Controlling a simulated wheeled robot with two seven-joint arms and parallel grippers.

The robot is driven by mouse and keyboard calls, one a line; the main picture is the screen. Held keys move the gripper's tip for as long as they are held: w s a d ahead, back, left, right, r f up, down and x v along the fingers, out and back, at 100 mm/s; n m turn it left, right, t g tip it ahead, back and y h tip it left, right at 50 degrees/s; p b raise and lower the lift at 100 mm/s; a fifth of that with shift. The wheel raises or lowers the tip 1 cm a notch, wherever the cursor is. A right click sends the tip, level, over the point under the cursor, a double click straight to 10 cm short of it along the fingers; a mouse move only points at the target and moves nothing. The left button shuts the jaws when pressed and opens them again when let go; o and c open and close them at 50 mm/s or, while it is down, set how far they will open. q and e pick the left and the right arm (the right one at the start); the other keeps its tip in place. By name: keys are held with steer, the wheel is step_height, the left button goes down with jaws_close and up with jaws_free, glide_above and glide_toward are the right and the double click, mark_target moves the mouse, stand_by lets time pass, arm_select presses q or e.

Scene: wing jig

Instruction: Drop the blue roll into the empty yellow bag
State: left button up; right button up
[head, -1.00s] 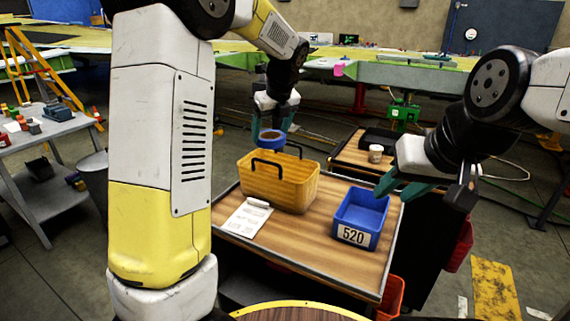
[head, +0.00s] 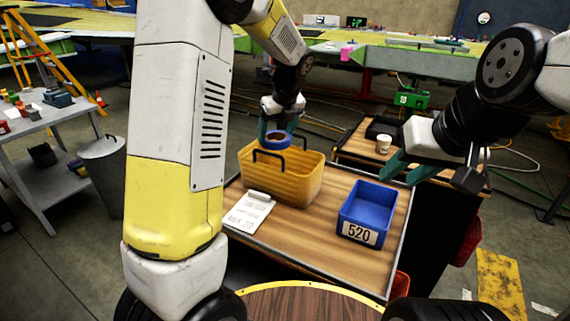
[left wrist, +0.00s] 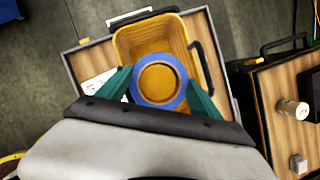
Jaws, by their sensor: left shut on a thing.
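The blue roll (head: 277,139) is a ring of blue tape with a tan core. My left gripper (head: 277,128) is shut on it and holds it above the yellow bag (head: 290,183). In the left wrist view, the roll (left wrist: 159,82) sits between the green fingers, over the yellow bag (left wrist: 132,41). The bag is open-topped with dark handles and stands on the wooden cart top. The roll covers part of the bag's inside; the visible part looks empty. My right gripper (head: 407,172) is apart from everything, near the blue bin, with its green fingers spread and nothing between them.
A blue bin marked 520 (head: 366,212) stands on the cart (head: 300,235), right of the bag. A white clipboard (head: 248,211) lies at the bag's front left. A second cart behind holds a cup (head: 383,144). A grey bin (head: 103,170) stands at left.

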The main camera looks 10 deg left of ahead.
arm_select(q)
steer(key=o, duration=1.5)
steer(key=shift+c, duration=0.2)
steer(key=shift+r, duration=0.1)
steer(key=v, duration=0.7)
steer(key=shift+s+d+r, duration=0.15)
steer(key=shift+s+r, duration=0.05)
steer(key=shift+r, duration=0.05)
steer(key=s+a+r+n+t+h, duration=0.1)
steer(key=s+n+h, duration=0.1)
steer(key=s+n, duration=1.2)
steer(key=s+a+n+t+h, duration=0.1)
steer(key=s+a+n+h, duration=0.1)
steer(key=s+n, duration=1.2)
steer(key=shift+a+r+t+h, duration=0.15)
steer(key=shift+r+t+h, duration=0.15)
steer(key=shift+r+h, duration=0.1)
